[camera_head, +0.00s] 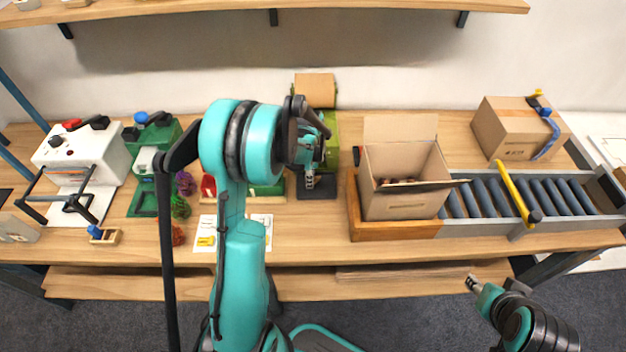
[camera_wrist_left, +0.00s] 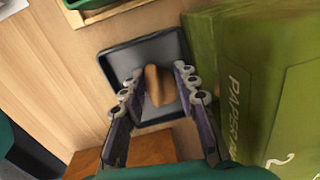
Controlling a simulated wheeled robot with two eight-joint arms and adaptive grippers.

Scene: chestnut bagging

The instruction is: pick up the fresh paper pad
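A small brown crumpled paper pad (camera_wrist_left: 155,84) lies in the dark tray (camera_wrist_left: 126,66) in front of the green paper machine. My left gripper (camera_wrist_left: 159,88) is open, pointing down over the tray, with one finger on each side of the pad. Gaps show between pad and fingers, and I cannot tell how high the fingertips are. In the head view my left gripper (camera_head: 309,182) is over the tray (camera_head: 318,192); the pad is hidden there. My right gripper (camera_head: 472,284) is at the table's front right, away from the work; its finger opening is too small to tell.
An open carton (camera_head: 400,205) stands on a wooden stand to the right, before a roller conveyor (camera_head: 520,200). Net bundles (camera_head: 181,208) and a white sealer (camera_head: 85,152) are left.

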